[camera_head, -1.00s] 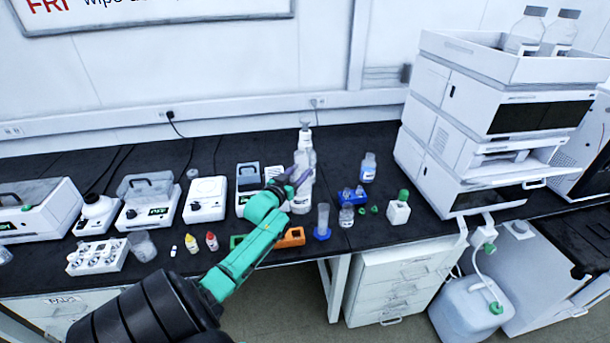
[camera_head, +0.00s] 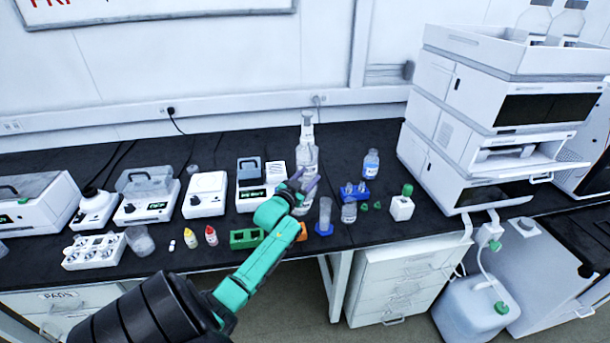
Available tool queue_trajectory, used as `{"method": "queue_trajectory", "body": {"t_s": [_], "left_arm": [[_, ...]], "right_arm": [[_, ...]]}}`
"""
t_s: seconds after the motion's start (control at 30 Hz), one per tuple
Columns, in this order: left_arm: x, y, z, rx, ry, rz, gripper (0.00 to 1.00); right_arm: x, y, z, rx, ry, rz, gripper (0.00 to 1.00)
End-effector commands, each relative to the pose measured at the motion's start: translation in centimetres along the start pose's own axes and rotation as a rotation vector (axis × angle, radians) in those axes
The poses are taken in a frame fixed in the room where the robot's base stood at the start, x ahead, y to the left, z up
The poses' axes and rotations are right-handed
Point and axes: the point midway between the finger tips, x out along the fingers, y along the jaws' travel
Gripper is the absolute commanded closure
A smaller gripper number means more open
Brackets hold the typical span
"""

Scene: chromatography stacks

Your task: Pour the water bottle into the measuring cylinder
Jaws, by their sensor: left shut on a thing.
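The water bottle (camera_head: 306,158) is a tall, pale bottle with a narrow white top, and it is upright. My left gripper (camera_head: 304,187) is shut on its lower body, partly hiding it. Whether its base touches the bench is hard to tell. The measuring cylinder (camera_head: 325,213) is a slim clear tube on a blue foot. It stands upright on the bench, just right of and nearer than the bottle. My right gripper is not in the head view.
An orange block and a green rack (camera_head: 245,239) lie near the front edge, close to my left arm. Right of the cylinder are a small clear bottle (camera_head: 349,213), a blue rack (camera_head: 352,192), a blue-labelled bottle (camera_head: 371,163) and a green-capped bottle (camera_head: 402,206). Instruments (camera_head: 206,195) stand left; the chromatography stack (camera_head: 440,130) right.

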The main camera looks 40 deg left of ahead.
Motion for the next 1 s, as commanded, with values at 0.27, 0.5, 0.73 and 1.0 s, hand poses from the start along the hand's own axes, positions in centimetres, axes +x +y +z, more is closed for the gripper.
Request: {"method": "queue_trajectory", "body": {"t_s": [0.27,0.5,0.73,1.0], "left_arm": [[0.1,1.1,-0.4,0.129,0.000,-0.008,1.00],[0.0,1.1,-0.7,0.127,-0.002,-0.008,1.00],[0.0,1.6,-0.7,0.177,-0.004,-0.010,1.00],[0.0,1.7,-0.7,0.186,-0.005,-0.011,1.00]], "right_arm": [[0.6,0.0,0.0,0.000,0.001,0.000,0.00],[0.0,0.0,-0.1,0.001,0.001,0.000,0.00],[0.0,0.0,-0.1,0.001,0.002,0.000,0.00],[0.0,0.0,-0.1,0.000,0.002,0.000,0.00]]}}
